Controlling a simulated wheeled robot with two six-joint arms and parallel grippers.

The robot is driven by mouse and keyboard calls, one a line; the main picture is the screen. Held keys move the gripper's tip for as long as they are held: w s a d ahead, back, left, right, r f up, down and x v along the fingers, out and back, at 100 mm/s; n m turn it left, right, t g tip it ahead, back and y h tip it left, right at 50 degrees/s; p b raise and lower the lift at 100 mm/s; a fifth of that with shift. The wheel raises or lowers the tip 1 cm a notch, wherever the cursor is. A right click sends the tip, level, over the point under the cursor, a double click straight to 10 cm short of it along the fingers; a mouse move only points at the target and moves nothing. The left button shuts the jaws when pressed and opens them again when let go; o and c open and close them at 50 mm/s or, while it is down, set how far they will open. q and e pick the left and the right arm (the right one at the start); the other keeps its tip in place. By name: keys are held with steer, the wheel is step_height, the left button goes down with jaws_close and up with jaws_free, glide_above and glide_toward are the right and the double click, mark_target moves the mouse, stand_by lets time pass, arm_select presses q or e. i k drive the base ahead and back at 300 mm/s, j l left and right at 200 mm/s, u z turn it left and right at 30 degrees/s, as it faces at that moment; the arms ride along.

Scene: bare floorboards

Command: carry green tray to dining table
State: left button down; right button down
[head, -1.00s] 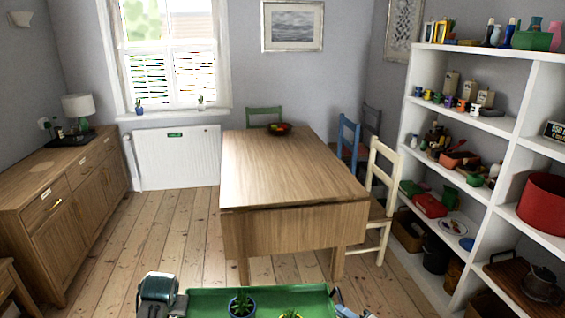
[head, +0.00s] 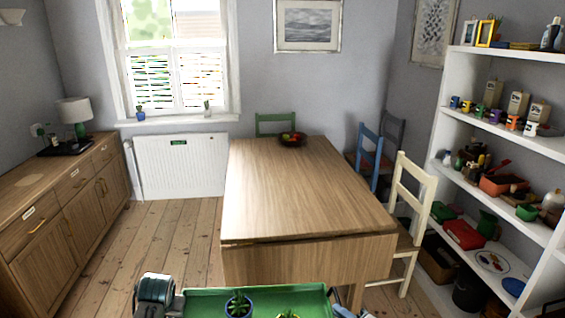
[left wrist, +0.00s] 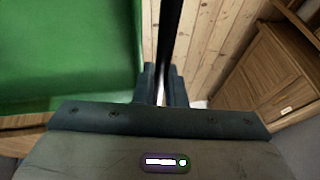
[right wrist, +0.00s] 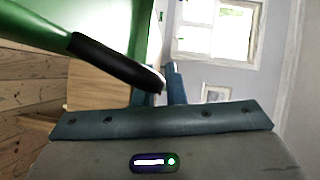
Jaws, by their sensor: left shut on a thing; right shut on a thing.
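The green tray (head: 205,301) is at the bottom of the head view, held between my two grippers, with a small plant in a blue pot (head: 239,305) on it and part of a second plant (head: 288,315) at the frame edge. My left gripper (left wrist: 163,85) is shut on the tray's dark handle at its left end. My right gripper (right wrist: 160,82) is shut on the other dark handle. The wooden dining table (head: 290,185) stands ahead, beyond the tray. Its near edge is a short way past the tray in the picture.
A dark fruit bowl (head: 292,139) sits at the table's far end; the rest of its top is bare. A cream chair (head: 408,215), a blue chair (head: 368,150) and a green chair (head: 275,124) stand around it. A sideboard (head: 60,200) is left, shelves (head: 490,170) right.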

mark_target(287, 174)
steer(key=i+z, duration=0.15)
steer(key=i, duration=0.7)
steer(key=i+j+z, duration=0.1)
steer(key=i+z, duration=0.2)
steer(key=i, duration=0.6)
steer(key=i+u, duration=0.1)
steer(key=i, duration=0.85)
steer(key=i+u, duration=0.25)
steer(key=i, duration=0.25)
steer(key=i+l+u, duration=0.2)
steer(key=i, duration=0.25)
